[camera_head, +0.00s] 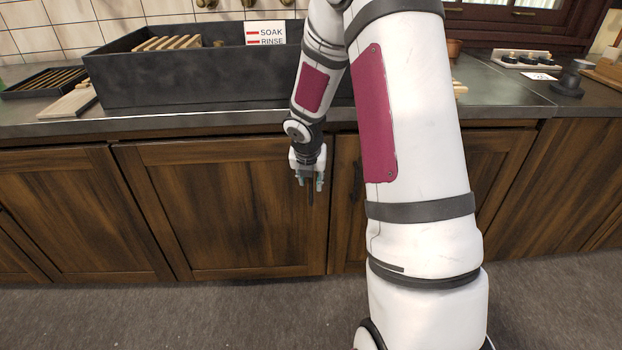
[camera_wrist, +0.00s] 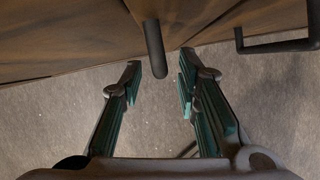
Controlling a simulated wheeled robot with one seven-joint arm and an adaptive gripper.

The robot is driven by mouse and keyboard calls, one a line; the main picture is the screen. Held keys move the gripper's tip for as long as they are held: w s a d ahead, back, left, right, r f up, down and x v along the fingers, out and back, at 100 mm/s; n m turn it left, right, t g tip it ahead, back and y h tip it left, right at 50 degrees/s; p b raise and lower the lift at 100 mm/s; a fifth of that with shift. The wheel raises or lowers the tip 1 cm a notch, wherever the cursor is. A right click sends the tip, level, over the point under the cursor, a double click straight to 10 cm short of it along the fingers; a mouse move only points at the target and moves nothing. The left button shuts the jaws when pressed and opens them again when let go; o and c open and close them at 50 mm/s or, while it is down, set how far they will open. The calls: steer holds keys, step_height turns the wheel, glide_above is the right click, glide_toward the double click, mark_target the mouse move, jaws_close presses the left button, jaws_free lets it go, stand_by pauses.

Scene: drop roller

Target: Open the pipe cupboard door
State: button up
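A wide brown wooden cupboard door (camera_head: 225,205) stands closed below the dark sink. I cannot tell from any label which door is the pipe cupboard. My gripper (camera_head: 308,186) points down in front of this door's upper right part. A dark upright bar handle (camera_head: 311,196) shows just below and between the fingers. In the wrist view, my gripper (camera_wrist: 160,66) is open, with a teal-padded finger on each side of the bar handle (camera_wrist: 155,50). Gaps show between the bar and both fingers. The door's wood (camera_wrist: 90,35) lies along the top.
A second dark handle (camera_wrist: 278,44) shows at the right in the wrist view. My arm hides much of the neighbouring door. The dark sink (camera_head: 190,85) with a SOAK/RINSE sign (camera_head: 265,34) stands on the counter above. The grey floor (camera_head: 200,310) in front is clear.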

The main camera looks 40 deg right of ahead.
steer(key=shift+w+d+f+b, duration=0.35)
steer(key=shift+f+b, duration=0.15)
steer(key=shift+f, duration=0.1)
jaws_close()
